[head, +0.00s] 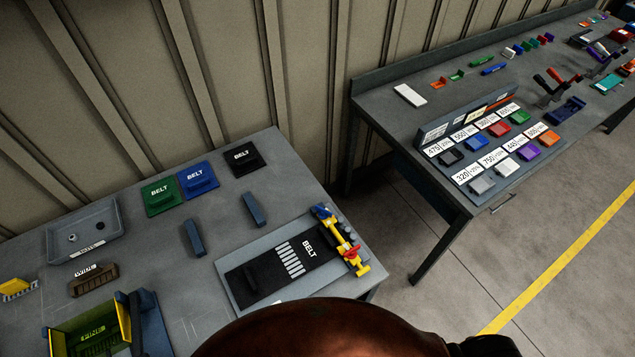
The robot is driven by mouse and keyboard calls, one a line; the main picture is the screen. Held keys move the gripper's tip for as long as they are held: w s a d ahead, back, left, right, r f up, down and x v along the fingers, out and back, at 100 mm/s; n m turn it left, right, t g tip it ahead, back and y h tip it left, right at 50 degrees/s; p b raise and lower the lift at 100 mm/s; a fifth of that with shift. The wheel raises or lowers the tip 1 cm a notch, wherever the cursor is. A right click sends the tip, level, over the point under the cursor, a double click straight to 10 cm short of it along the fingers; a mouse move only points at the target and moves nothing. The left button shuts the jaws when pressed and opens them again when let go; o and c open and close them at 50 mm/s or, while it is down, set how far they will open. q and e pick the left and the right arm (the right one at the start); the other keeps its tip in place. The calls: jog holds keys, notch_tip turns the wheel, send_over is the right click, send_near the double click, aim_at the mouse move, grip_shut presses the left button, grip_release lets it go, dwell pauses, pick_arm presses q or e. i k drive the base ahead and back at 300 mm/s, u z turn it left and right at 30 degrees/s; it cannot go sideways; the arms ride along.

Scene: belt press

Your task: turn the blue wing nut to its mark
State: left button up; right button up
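The blue wing nut (322,211) sits at the far end of a yellow clamp bar (338,236) on the belt press. A red wing nut (351,254) sits near the bar's other end. The bar lies across the right end of a black belt (312,262) on a grey plate (237,289). The blue nut's mark is too small to make out, so I cannot tell how the nut stands to it. Neither of my grippers is in view. A large brown rounded shape covers the bottom middle, hiding the press plate's near edge.
Green (161,197), blue (197,179) and black (243,159) belt pads lie behind the press. Two dark blue blocks (254,209) stand nearby. A grey tray (111,239) is at left. A second table (392,121) with coloured parts stands right, across a floor gap.

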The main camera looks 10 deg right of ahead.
aim_at(323, 213)
jog(key=u, duration=0.2)
jog(key=k, duration=0.55)
jog(key=u, duration=0.5)
jog(key=k, duration=0.6)
jog(key=z, duration=0.25)
jog(key=i, duration=0.75)
jog(key=z, duration=0.05)
